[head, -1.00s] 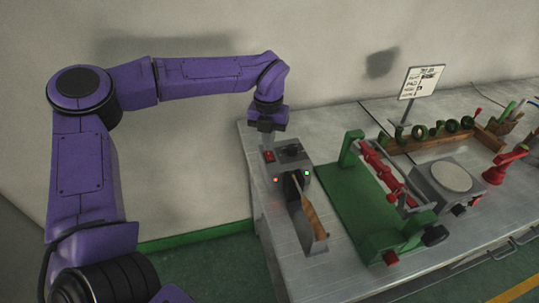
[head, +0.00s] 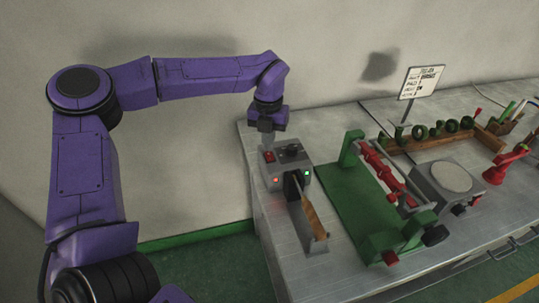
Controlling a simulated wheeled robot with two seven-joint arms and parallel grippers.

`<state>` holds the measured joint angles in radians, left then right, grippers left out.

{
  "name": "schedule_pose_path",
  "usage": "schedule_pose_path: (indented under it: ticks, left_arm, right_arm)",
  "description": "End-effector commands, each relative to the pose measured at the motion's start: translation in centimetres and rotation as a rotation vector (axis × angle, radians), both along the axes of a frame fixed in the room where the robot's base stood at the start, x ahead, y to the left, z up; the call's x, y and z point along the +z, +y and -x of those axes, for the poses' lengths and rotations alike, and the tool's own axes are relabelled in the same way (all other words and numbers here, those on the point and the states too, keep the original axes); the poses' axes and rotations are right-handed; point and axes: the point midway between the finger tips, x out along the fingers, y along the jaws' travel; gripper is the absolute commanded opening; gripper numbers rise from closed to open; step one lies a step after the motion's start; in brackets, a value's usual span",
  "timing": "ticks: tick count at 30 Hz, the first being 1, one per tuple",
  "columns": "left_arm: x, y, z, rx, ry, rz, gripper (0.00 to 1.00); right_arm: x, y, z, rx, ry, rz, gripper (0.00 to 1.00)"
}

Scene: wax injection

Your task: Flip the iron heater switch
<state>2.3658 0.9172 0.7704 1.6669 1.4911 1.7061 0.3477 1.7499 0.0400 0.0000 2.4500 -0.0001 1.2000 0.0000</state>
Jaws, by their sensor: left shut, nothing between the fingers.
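The iron heater is a grey box (head: 269,182) at the left end of the bench, with a red switch (head: 269,157) and a dark knob (head: 291,151) on top. A red light and a green light glow on its front. An iron with a wooden handle (head: 315,221) rests in a holder in front of the box. My left gripper (head: 267,138) points down right behind the red switch, its fingers shut and empty. Whether the fingertips touch the switch cannot be told. My right gripper is not in view.
A green frame with red clamps (head: 348,205) stands right of the heater. Further right are a grey unit with a round pale plate (head: 453,177), a red stand (head: 497,171) and a wooden rack of green rings (head: 430,143). A small sign (head: 421,83) stands behind.

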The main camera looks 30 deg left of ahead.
Motion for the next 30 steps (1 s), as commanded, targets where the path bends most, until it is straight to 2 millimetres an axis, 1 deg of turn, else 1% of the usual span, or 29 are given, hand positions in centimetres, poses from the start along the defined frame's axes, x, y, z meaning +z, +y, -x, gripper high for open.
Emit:
schedule_pose_path:
  ticks: [30]
  left_arm:
    - [-1.6,0.0,0.0,0.0,0.0,0.0,0.0]
  right_arm:
    - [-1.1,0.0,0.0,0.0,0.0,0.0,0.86]
